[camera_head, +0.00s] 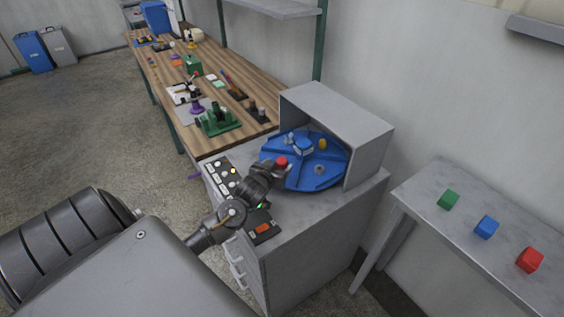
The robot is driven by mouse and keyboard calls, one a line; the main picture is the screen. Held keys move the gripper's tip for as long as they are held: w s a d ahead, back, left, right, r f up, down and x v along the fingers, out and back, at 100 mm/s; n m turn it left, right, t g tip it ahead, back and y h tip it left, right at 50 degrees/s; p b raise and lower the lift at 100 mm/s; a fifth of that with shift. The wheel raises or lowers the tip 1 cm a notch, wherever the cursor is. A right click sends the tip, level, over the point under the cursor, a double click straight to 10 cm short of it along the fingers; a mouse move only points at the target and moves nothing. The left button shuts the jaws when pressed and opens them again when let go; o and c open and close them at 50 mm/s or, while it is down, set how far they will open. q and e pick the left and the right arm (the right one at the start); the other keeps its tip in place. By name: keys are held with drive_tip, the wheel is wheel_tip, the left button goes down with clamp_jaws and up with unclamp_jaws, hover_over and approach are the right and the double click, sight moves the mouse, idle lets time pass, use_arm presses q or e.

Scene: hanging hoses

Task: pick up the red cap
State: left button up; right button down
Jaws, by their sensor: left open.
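A small round red cap (281,161) shows at the near left edge of a blue round turntable (335,172). My left gripper (276,171) is dark, open, and reaches from the lower left over the grey cabinet. Its fingertips are right at the red cap and overlap its lower part in the picture. I cannot tell whether the cap sits between the fingers or just beyond them. My right gripper is not in view.
A grey open box (362,128) covers the turntable's back and right side. The turntable also carries a yellow piece (323,144) and a grey piece (319,169). A button panel (223,178) lies left of my gripper. A side table (475,213) holds coloured cubes.

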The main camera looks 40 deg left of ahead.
sight(282, 161)
use_arm(q)
drive_tip(key=shift+w+a+f, duration=0.15)
drive_tip(key=shift+w+f, duration=0.05)
drive_tip(key=shift+w, duration=0.3)
drive_tip(key=shift+w+a, duration=0.1)
drive_tip(key=shift+w, duration=0.1)
drive_tip(key=p+x, duration=0.1)
drive_tip(key=x, duration=0.3)
drive_tip(key=shift+w+a+p, duration=0.15)
drive_tip(key=shift+w+p, duration=0.15)
drive_tip(key=shift+w, duration=0.1)
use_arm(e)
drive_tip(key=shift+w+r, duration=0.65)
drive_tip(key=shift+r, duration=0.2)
use_arm(q)
drive_tip(key=shift+c, duration=0.4)
drive_tip(key=c, duration=1)
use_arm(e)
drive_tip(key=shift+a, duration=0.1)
